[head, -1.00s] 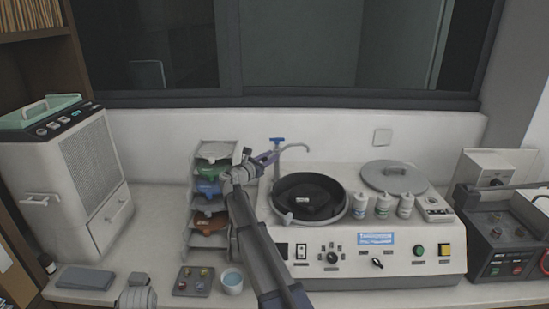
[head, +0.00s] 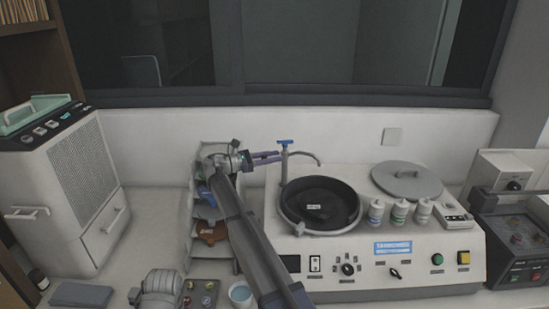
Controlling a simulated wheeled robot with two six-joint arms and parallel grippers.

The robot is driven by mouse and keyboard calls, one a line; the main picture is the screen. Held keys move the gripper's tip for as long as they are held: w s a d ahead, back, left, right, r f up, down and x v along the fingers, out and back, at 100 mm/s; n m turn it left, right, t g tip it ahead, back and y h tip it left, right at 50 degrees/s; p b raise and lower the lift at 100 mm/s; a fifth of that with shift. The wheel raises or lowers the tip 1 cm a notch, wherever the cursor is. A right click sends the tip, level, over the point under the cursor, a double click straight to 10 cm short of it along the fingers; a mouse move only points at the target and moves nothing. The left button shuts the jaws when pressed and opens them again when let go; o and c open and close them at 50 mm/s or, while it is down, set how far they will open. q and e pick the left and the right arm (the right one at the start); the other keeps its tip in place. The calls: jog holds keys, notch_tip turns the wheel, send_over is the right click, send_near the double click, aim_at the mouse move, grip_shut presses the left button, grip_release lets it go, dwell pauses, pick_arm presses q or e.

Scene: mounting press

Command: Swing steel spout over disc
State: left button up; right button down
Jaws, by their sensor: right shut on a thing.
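The steel spout (head: 306,154) is a thin curved pipe on a post with a blue tap handle (head: 285,142), at the back left of the grey-white machine. It arches to the right, and its tip shows just above the far rim of the round bowl. The black disc (head: 335,199) with a small white label lies in this bowl. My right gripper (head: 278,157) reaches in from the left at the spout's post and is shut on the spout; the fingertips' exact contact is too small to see. My left gripper is out of view.
A round grey lid (head: 407,181) lies at the machine's back right. Several white bottles (head: 399,211) stand right of the bowl. A stepped rack (head: 187,218) stands left of the machine, partly behind my right arm. A small cup (head: 240,294) stands in front.

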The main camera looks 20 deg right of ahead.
jog(key=shift+g, duration=0.4)
jog(key=c, duration=0.7)
grip_release()
jog(key=shift+o, duration=0.2)
